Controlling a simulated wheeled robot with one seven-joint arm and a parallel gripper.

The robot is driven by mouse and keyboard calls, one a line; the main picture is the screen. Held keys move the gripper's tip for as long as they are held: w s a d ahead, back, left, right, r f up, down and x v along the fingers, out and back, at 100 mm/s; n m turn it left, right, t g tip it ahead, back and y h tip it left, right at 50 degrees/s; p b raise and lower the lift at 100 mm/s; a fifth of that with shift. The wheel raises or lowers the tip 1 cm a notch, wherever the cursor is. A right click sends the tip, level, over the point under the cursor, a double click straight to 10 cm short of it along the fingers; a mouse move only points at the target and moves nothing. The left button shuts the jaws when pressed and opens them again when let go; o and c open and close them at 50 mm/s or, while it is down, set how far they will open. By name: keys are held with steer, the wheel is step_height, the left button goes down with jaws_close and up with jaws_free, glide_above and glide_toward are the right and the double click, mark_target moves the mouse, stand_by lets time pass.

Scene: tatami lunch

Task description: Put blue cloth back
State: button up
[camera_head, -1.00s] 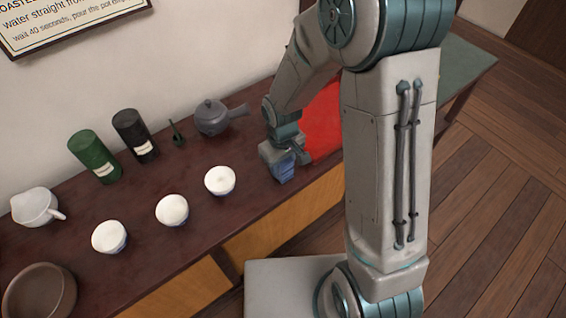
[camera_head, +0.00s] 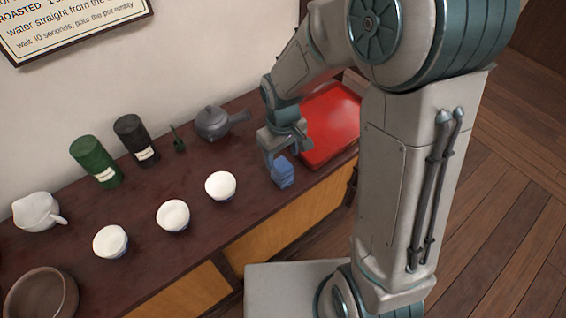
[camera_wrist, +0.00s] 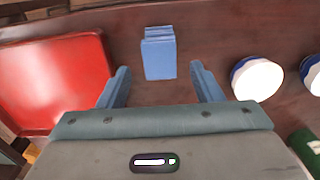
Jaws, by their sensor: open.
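The blue cloth (camera_head: 283,173) is a small folded block on the dark wooden counter, between the red tray and the nearest white cup. In the wrist view the cloth (camera_wrist: 158,52) lies flat ahead of the fingertips, roughly centred between them. My gripper (camera_head: 277,158) is open and empty, just above and behind the cloth in the head view. In the wrist view its two blue fingers (camera_wrist: 160,85) are spread apart, with bare counter between them.
The red tray (camera_head: 331,130) lies right of the cloth. Several white cups, one of them close by (camera_head: 220,186), stand to the left. A grey teapot (camera_head: 212,123), a black canister (camera_head: 135,139) and a green canister (camera_head: 95,160) stand along the wall. The counter's front edge is near the cloth.

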mark_target(283, 166)
step_height(283, 166, up, 5)
steer(key=shift+f, duration=0.1)
steer(key=s+d+r+m+t, duration=0.2)
steer(key=s+d+r+m, duration=0.5)
steer(key=s+d, duration=0.5)
step_height(283, 166, up, 2)
steer(key=shift+r+t, duration=0.2)
steer(key=shift+t, duration=0.1)
stand_by(0.6)
